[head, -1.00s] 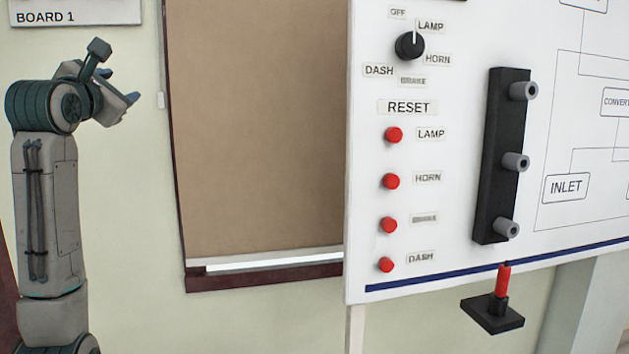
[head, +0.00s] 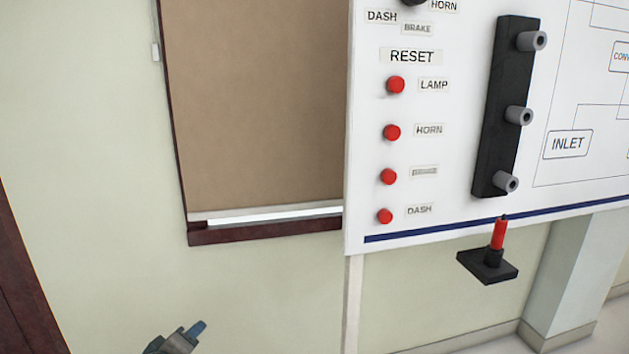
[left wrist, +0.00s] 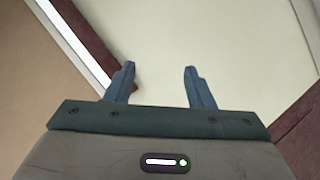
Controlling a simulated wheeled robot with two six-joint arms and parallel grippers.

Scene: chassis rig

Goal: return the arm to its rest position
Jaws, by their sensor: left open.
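My left gripper (head: 192,334) shows only as a tip at the bottom edge of the head view, in front of the pale wall. The rest of the left arm is below the frame. In the left wrist view its two blue fingers (left wrist: 158,82) stand apart with nothing between them. The gripper touches nothing that I can see. My right gripper is in neither view.
The white panel (head: 446,227) at right carries red reset buttons (head: 391,132), a black strip (head: 503,110) with grey sockets, and a red plug (head: 498,234) on a black holder (head: 488,267). A brown board (head: 255,110) hangs left of it. The wall at lower left is clear.

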